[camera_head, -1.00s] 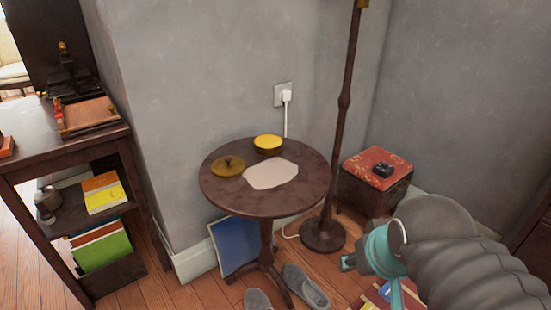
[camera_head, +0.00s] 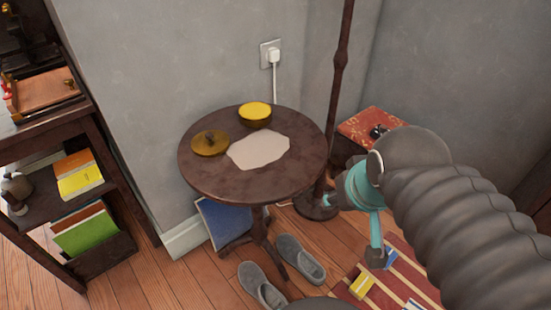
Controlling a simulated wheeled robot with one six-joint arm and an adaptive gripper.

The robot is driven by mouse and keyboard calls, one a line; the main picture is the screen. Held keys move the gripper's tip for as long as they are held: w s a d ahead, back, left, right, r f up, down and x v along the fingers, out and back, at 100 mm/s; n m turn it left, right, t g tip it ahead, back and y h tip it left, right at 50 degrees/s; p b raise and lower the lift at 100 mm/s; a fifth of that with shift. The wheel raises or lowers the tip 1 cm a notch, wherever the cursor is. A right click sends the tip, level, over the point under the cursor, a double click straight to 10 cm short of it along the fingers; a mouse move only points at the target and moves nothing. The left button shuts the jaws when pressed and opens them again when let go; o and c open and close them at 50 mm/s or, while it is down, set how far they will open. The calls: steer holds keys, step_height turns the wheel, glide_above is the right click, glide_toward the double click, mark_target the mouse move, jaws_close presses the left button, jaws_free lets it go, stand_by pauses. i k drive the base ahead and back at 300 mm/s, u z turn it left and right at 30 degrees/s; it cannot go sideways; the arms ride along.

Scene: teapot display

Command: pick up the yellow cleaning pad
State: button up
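A round brass-coloured tin (camera_head: 255,121) stands at the back of the small round dark table (camera_head: 205,180). A flat yellow round surface (camera_head: 255,110), which looks like the yellow cleaning pad, fills its top. A brass lid with a knob (camera_head: 209,143) lies to its left, and a pale cloth or paper (camera_head: 259,150) lies in front. My gripper (camera_head: 352,226) is to the right of the table, away from the tin. Its teal fingers are apart, and nothing shows between them.
A dark lamp pole (camera_head: 341,60) rises behind the table's right side. A red-topped box (camera_head: 372,127) stands right of it, partly behind my arm. Grey slippers (camera_head: 262,284) and a striped rug (camera_head: 335,292) with small items lie on the floor. A shelf (camera_head: 65,205) stands left.

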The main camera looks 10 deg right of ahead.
mark_target(363, 284)
steer(key=u, duration=1.45)
steer(key=k, duration=1.05)
steer(key=z, duration=1.5)
